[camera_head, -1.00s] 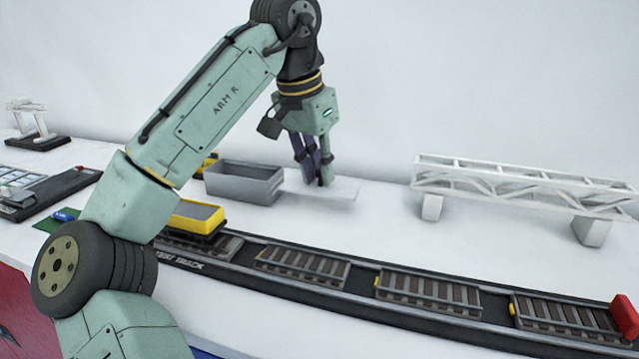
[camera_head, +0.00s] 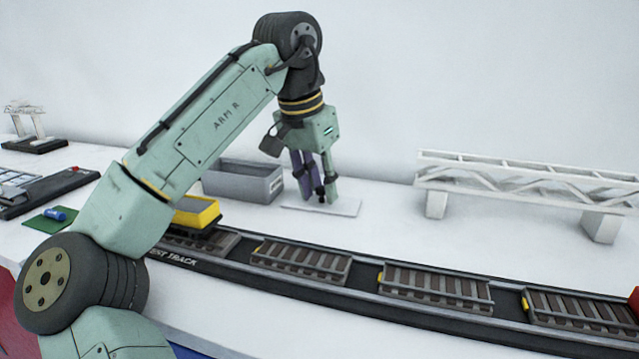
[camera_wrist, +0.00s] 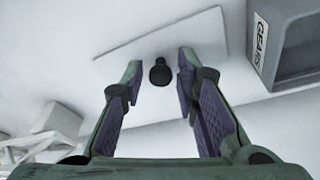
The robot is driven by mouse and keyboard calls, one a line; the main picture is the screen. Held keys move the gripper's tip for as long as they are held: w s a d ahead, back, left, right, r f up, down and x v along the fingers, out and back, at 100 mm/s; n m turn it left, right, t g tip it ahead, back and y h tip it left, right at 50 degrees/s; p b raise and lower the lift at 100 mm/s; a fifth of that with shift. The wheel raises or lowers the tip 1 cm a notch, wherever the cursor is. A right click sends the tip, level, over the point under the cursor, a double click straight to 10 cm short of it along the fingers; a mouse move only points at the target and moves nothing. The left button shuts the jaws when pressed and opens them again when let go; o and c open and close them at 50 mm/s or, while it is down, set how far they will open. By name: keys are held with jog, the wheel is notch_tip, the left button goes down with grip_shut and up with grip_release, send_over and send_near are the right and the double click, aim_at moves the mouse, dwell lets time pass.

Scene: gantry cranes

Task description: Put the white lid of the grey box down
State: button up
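The white lid (camera_head: 345,206) lies flat on the white table, just right of the open grey box (camera_head: 238,186). In the wrist view the lid (camera_wrist: 200,40) shows as a thin pale plate with a dark round knob (camera_wrist: 160,72) near one edge. The grey box (camera_wrist: 296,62) stands beside it there, with a "GEARS" label. My gripper (camera_head: 321,195) is low over the lid. In the wrist view its fingers (camera_wrist: 159,63) are open, one on each side of the knob, with a gap on both sides.
A dark test track (camera_head: 410,310) with rail pieces runs across the front. A yellow wagon (camera_head: 196,213) stands on it, partly behind my arm. A white gantry bridge (camera_head: 520,190) stands at the right. The table between lid and bridge is clear.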

jog(key=shift+o, duration=0.5)
jog(key=shift+r, duration=0.1)
jog(key=shift+r, duration=0.3)
jog(key=p+v, duration=0.1)
jog(key=v, duration=1)
jog(key=shift+a+r, duration=0.15)
jog(key=shift+r, duration=0.15)
jog(key=shift+f, duration=0.1)
